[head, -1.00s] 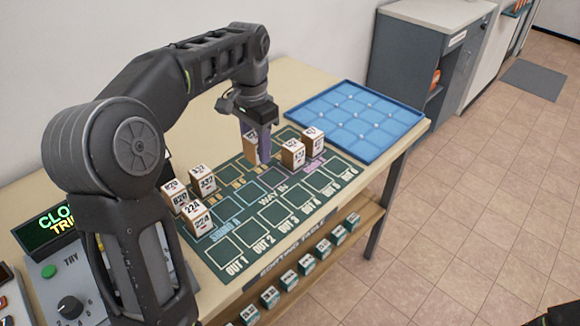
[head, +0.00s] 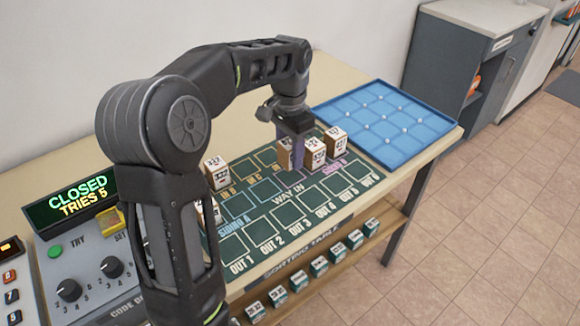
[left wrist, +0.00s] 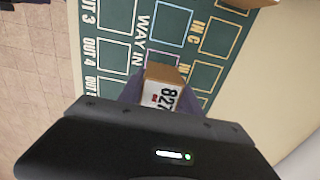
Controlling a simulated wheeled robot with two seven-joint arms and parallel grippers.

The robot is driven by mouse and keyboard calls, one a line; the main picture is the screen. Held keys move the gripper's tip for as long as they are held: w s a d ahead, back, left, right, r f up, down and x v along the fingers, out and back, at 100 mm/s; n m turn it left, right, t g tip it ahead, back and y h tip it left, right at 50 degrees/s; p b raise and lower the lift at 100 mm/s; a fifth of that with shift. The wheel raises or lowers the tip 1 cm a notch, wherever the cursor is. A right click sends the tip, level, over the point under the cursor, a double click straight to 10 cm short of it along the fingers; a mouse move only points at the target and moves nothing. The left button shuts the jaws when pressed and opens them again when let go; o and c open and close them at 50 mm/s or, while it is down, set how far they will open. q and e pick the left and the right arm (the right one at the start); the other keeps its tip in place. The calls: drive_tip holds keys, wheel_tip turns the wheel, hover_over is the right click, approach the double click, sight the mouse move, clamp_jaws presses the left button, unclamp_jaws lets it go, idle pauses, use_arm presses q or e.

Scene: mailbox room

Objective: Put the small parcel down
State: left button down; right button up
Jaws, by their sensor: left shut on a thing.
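My left gripper (head: 296,155) is shut on a small brown parcel (head: 284,154) with a white label. The parcel, marked 827, shows between the purple fingers in the left wrist view (left wrist: 162,92). It is over the green sorting mat (head: 262,231), close to the left of two other parcels by Siding B, one nearer (head: 315,153) and one farther (head: 336,142). I cannot tell whether it touches the mat. The fingers hide part of it in the head view. My right gripper is not in view.
A parcel (head: 215,173) stands left on the mat; another is mostly behind my arm. A blue tray (head: 388,121) lies at the table's right end. A control panel with a "CLOSED TRIES 5" display (head: 82,198) is at left. The OUT squares look bare.

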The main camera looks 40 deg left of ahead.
sight(290, 176)
use_arm(q)
drive_tip(key=shift+f, duration=0.25)
drive_tip(key=shift+f, duration=1.9)
drive_tip(key=c, duration=0.8)
unclamp_jaws()
drive_tip(key=shift+f, duration=0.15)
drive_tip(key=shift+c, duration=0.2)
